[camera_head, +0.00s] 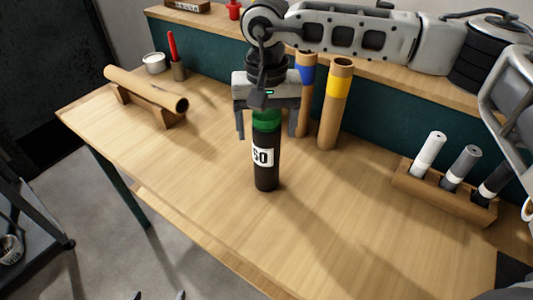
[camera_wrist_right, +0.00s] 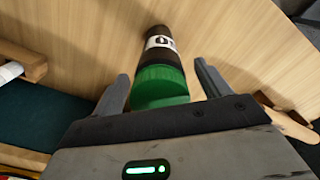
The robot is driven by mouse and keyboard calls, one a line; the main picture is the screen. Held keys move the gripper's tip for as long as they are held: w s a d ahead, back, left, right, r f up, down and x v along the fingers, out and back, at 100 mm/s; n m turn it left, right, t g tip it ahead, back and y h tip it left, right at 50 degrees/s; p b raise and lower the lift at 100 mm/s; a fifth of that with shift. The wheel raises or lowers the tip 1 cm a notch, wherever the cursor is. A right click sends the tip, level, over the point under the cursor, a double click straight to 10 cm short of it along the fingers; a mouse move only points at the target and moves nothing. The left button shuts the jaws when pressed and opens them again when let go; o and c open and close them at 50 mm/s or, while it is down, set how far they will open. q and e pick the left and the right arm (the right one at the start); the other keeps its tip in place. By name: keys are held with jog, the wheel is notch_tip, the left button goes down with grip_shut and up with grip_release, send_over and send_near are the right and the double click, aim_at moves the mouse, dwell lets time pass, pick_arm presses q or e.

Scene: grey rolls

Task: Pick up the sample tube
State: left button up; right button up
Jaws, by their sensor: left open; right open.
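The sample tube, black with a green cap and a white label, stands upright on the table in the head view (camera_head: 265,172). It also shows in the right wrist view (camera_wrist_right: 160,82), with its cap nearest the camera. My right gripper (camera_head: 267,124) is above it, pointing down, with its open fingers on either side of the green cap. In the right wrist view, gaps show between the fingers (camera_wrist_right: 164,84) and the cap. Two fingertips of my left gripper (camera_head: 159,296) show apart at the bottom edge of the head view, with nothing seen between them.
Two cardboard tubes, blue-banded (camera_head: 306,72) and yellow-banded (camera_head: 336,105), stand close behind the sample tube. A wooden rack (camera_head: 443,198) holds white, grey and black tubes at right. A cardboard roll (camera_head: 140,88) lies on a cradle at left. The table's front is clear.

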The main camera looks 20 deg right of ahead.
jog(key=c, duration=1.4)
jog(key=shift+r, duration=0.1)
